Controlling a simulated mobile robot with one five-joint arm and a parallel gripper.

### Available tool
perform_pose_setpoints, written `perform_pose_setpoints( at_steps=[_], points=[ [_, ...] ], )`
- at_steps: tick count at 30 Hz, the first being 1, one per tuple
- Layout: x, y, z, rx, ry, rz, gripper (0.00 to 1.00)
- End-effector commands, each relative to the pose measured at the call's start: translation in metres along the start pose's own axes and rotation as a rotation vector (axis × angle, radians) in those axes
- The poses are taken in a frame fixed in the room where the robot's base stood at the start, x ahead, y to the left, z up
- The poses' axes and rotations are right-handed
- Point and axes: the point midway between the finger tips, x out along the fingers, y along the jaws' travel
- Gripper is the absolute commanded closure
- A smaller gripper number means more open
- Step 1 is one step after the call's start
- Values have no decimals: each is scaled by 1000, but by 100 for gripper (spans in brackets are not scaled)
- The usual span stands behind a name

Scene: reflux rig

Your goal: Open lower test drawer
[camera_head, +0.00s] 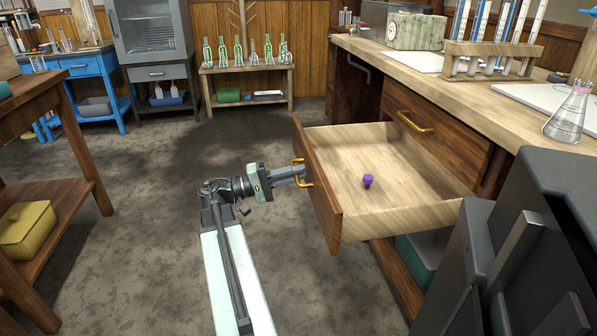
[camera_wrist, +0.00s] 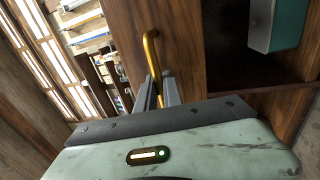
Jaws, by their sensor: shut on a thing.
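The lower test drawer (camera_head: 322,190) stands pulled well out from the wooden bench, below a closed drawer. Its interior is bare pale wood with a small purple stopper (camera_head: 368,181) inside. Its brass handle (camera_head: 298,162) is on the dark wooden front, and also shows in the wrist view (camera_wrist: 151,48). My gripper (camera_head: 301,178) is shut on this handle, reaching it from the left. In the wrist view the fingers (camera_wrist: 159,92) close around the handle, and their exact contact is partly hidden.
The closed upper drawer (camera_head: 450,140) has a brass handle. A green box (camera_head: 420,262) sits below the open drawer. A wooden shelf with a yellow box (camera_head: 27,228) stands at left. The floor (camera_head: 150,200) between is clear. The benchtop carries a test-tube rack (camera_head: 490,50) and flask.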

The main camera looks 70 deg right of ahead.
Motion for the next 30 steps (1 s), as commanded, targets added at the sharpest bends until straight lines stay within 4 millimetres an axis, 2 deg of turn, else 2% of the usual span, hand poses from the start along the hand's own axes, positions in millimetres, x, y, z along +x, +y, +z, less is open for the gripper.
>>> perform_pose_setpoints(
  at_steps=[9,10,11,20,23,30],
  points=[
    [6,0,-4,-1,-1,4,100],
    [7,0,-4,-1,-1,4,84],
    [7,0,-3,-1,-3,3,80],
    [7,-1,-2,-2,-7,2,80],
    [-4,-2,-3,-2,-6,2,80],
    [-53,-2,-4,-1,-4,2,80]
  ],
)
